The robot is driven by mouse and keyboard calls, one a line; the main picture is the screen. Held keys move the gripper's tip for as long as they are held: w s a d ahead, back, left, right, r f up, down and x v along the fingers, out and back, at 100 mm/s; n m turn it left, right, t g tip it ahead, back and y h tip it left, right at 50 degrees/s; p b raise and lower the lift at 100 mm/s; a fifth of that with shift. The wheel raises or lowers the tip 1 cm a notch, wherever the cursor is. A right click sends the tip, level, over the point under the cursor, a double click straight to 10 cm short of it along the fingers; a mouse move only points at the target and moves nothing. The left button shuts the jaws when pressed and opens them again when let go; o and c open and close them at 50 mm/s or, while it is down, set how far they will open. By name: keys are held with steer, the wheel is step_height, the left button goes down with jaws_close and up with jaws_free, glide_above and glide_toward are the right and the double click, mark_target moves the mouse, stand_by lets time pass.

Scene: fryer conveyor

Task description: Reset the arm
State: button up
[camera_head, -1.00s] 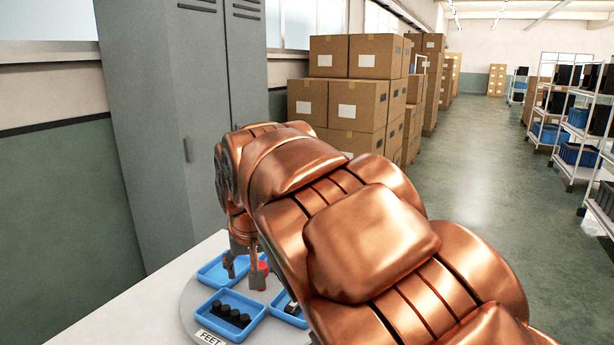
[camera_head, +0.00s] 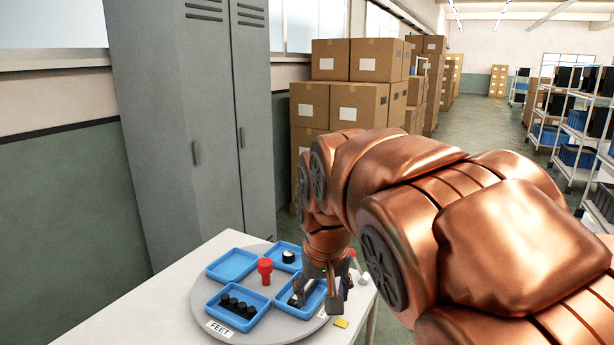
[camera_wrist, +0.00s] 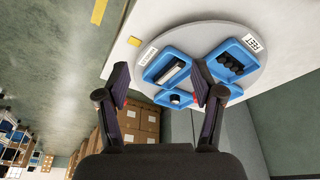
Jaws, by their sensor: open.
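My copper-coloured arm reaches over the right side of the white table in the head view. My gripper (camera_head: 323,293) hangs near the right tray of a grey round turntable (camera_head: 203,298), above its edge. In the wrist view my gripper (camera_wrist: 160,92) has its two dark fingers spread wide, with nothing between them but the view of the table and trays beyond. In the head view the fingers partly hide the right blue tray (camera_head: 318,306).
The turntable bears several blue trays, one (camera_head: 243,322) with black feet, and a red knob (camera_head: 265,270) at its middle. A yellow piece (camera_head: 341,323) lies on the table (camera_head: 120,322). Grey lockers (camera_head: 185,130) and stacked cartons (camera_head: 355,105) stand behind; the aisle at right is clear.

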steer(key=s+d+m+g+p, duration=0.15)
steer(key=s+d+p, duration=0.25)
steer(key=s+d, duration=0.75)
steer(key=s+d+f+g+p, duration=0.1)
steer(key=s+d, duration=0.1)
steer(key=s, duration=0.6)
steer(key=s+d+f+g+p, duration=0.2)
steer(key=s, duration=0.6)
steer(key=shift+s+f, duration=0.15)
steer(key=shift+s, duration=0.25)
